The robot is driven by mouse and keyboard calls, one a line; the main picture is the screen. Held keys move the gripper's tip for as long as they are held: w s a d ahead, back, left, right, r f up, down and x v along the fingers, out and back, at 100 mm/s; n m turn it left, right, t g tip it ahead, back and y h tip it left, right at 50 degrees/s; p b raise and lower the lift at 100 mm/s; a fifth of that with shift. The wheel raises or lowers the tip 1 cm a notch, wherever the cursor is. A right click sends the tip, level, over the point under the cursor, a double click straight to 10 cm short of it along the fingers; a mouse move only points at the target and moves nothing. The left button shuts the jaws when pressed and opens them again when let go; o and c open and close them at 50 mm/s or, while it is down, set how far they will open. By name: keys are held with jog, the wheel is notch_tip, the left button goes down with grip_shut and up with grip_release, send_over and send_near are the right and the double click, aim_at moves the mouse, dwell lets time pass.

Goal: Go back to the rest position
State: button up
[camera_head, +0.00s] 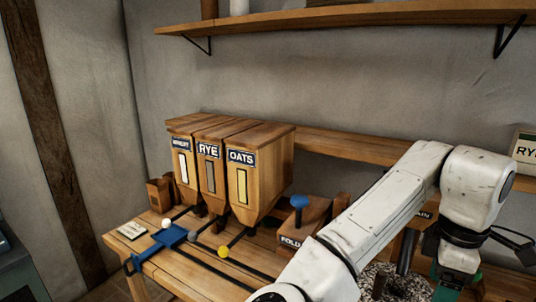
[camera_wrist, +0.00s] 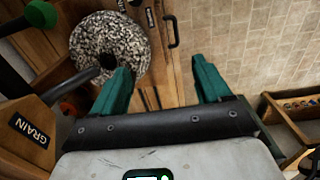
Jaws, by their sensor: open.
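My gripper (camera_wrist: 160,63) shows in the wrist view as two green fingers set wide apart, with nothing between them. The left finger is close to a speckled round millstone (camera_wrist: 110,45) in the picture; I cannot tell whether they touch. In the head view my white arm reaches across the right side, and part of the green gripper (camera_head: 458,288) shows at the bottom right edge. Its fingertips are out of that picture.
Three wooden bins, including the RYE bin (camera_head: 208,165) and OATS bin (camera_head: 243,170), stand on a wooden bench. A blue slider (camera_head: 174,236) sits on rails before them. A box with a blue knob (camera_head: 299,202) stands beside them. A GRAIN box (camera_wrist: 30,130) is left in the wrist view.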

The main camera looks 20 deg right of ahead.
jog(key=d+f+m+t+h, duration=0.2)
jog(key=d+m+h, duration=0.2)
jog(key=d+h, duration=0.3)
notch_tip(320, 180, down, 4)
jog(key=w+a+m+t, duration=0.1)
jog(key=w+t, duration=0.1)
jog(key=w, duration=0.1)
jog(key=s+a+f+m+t+y, duration=0.1)
jog(key=s+a+f+y, duration=0.3)
jog(key=a+f, duration=0.6)
jog(key=s+a+f+m+y, duration=0.1)
jog(key=s+a+f+y, duration=0.2)
jog(key=a+f, duration=0.65)
jog(key=s+f+m+g+b, duration=0.1)
jog(key=s+f+g+b, duration=0.3)
jog(key=s+f, duration=0.6)
jog(key=shift+s+a+f+b, duration=0.35)
jog(key=shift+s+b, duration=0.2)
jog(key=shift+b, duration=0.2)
